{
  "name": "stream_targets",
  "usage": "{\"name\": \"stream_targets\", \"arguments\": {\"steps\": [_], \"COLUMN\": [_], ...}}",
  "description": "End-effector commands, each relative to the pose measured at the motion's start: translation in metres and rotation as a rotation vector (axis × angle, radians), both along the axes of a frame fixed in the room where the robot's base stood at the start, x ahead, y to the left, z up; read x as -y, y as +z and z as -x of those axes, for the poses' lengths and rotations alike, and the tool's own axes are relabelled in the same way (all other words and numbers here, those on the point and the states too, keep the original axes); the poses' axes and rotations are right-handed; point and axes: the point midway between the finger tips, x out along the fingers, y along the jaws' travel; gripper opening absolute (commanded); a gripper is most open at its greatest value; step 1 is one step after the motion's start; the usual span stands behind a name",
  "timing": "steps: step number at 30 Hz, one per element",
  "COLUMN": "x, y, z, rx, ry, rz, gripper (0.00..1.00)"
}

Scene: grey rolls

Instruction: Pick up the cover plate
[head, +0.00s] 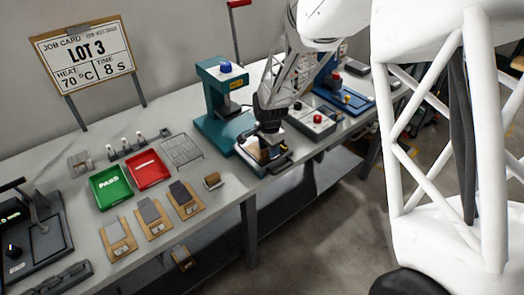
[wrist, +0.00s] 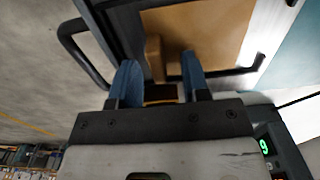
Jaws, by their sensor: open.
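A flat tan plate (wrist: 205,28) with a raised tan block (wrist: 154,60) lies in a dark frame with bar handles; I take it for the cover plate. In the head view the framed unit (head: 279,165) sits at the bench's front edge, mostly hidden under my gripper (head: 270,143). In the wrist view my gripper (wrist: 160,76) has its two blue fingers apart, pointing at the plate, with the block between or just beyond them. Whether the fingers touch the block I cannot tell.
A teal press (head: 221,100) stands just left of my gripper. A grey control box (head: 313,120) is to the right. A green tray (head: 110,186), a red tray (head: 148,169), a wire rack (head: 182,150) and several tan boards (head: 152,218) with grey pieces lie on the left of the bench.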

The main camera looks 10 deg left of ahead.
Motion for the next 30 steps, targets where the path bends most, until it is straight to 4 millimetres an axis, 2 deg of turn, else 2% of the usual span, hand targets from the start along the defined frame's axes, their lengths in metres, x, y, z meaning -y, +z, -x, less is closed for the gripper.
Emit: {"name": "stream_targets", "arguments": {"steps": [5, 13, 23, 30], "x": [0.0000, 0.0000, 0.0000, -0.0001], "y": [0.0001, 0.0001, 0.0006, 0.0098], "z": [0.0000, 0.0000, 0.0000, -0.0002], "rx": [0.000, 0.000, 0.000, 0.001], "ry": [0.000, 0.000, 0.000, 0.000], "rz": [0.000, 0.000, 0.000, -0.001], "gripper": [0.41, 0.00, 0.00, 0.00]}}
